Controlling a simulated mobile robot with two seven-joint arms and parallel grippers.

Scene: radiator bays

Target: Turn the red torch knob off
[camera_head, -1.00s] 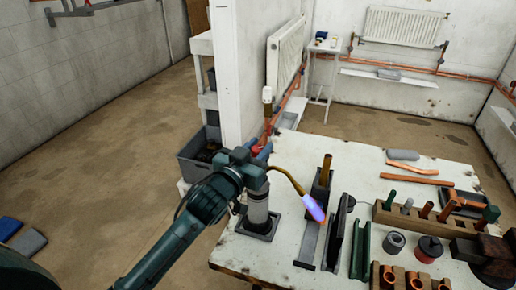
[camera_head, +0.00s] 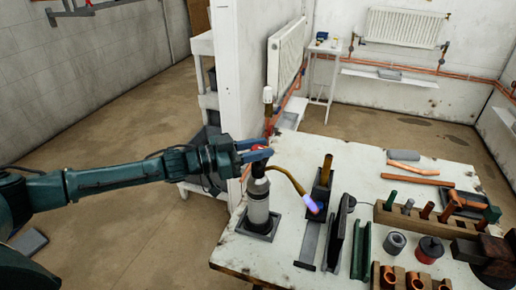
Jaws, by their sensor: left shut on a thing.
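The torch (camera_head: 258,205) stands upright in a dark square base at the left of the workbench, with a grey cylinder and a brass neck curving right. A blue-violet flame (camera_head: 311,205) shows at its nozzle, smaller than before. The red knob (camera_head: 258,148) is at the torch's top, mostly hidden by the fingers. My left gripper (camera_head: 256,153) reaches in level from the left, its blue-tipped fingers shut on the red knob. My right gripper is not in view.
The white workbench (camera_head: 290,253) holds a wooden rack (camera_head: 425,220) of copper fittings, dark metal plates beside the flame, and a red-and-black tin (camera_head: 429,249). A white post (camera_head: 235,75) stands behind the torch. Copper pipe runs along the back wall.

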